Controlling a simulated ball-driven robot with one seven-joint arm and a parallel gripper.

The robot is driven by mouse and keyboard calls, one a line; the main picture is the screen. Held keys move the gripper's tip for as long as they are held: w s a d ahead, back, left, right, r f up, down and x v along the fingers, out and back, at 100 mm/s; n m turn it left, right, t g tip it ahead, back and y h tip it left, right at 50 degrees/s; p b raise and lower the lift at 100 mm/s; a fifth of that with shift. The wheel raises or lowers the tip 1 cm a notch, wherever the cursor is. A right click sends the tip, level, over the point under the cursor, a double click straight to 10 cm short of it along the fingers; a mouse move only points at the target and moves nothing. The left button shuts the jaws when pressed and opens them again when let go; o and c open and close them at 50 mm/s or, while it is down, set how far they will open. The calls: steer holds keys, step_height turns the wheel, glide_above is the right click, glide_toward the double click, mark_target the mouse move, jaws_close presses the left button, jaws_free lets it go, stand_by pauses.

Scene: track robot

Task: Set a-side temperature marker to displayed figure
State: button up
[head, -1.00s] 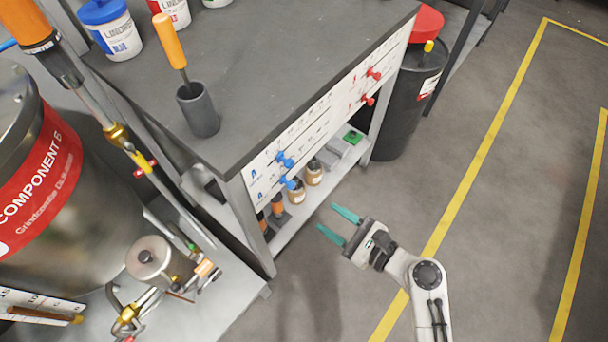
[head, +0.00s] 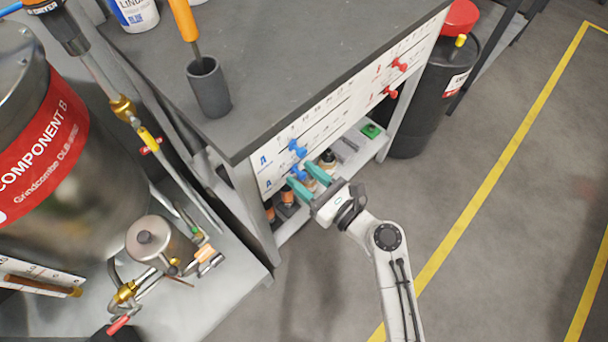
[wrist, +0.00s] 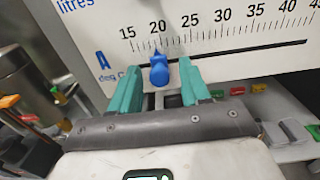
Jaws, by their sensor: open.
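The white scale board (head: 330,112) hangs on the bench front. In the wrist view its lower scale (wrist: 225,28) carries a blue A and "deg C", with figures from 15 upward. The lower blue marker (wrist: 159,70) sits on that row, its tip near 20; the head view shows it too (head: 298,172). My gripper (wrist: 160,84) is open, its green fingers on either side of this marker, with visible gaps. In the head view my gripper (head: 303,180) is at the board's lower left. No displayed temperature figure is legible.
Another blue marker (head: 297,147) sits on the row above. Two red markers (head: 400,65) (head: 390,92) are at the board's right end. A shelf (head: 350,155) with jars lies below the board.

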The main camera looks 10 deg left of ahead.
steer(key=shift+w+a, duration=0.2)
steer(key=shift+a, duration=0.05)
steer(key=shift+c, duration=0.4)
jaws_close()
